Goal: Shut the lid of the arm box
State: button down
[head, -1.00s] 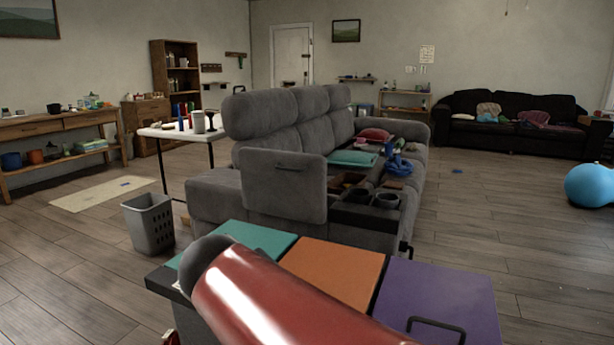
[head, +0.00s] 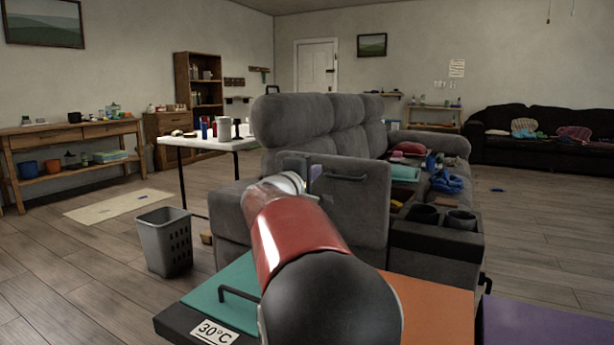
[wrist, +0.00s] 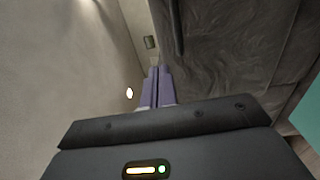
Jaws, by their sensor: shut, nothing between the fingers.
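The grey padded lid (head: 358,215) of the arm box stands upright at the near end of the grey sofa, its dark handle (head: 345,177) near the top. The dark arm box (head: 440,240) is open to the right of the lid, with two round cup holders at its near end. My gripper (head: 315,172) is at the lid's upper left part in the head view; I cannot tell if it touches. In the wrist view its purple fingers (wrist: 157,88) are together and empty, and the grey lid surface (wrist: 225,60) fills the right side. My red forearm hides part of the lid's lower left.
A low bench with teal (head: 235,290), orange (head: 430,310) and purple (head: 540,325) tops is close in front. A grey basket (head: 165,240) and a white table (head: 205,143) stand left. The sofa seat holds clutter, including a blue item (head: 445,180).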

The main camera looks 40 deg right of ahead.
aim_at(333, 160)
jog(key=p+x, duration=0.1)
jog(key=x, duration=0.7)
jog(key=shift+d, duration=0.15)
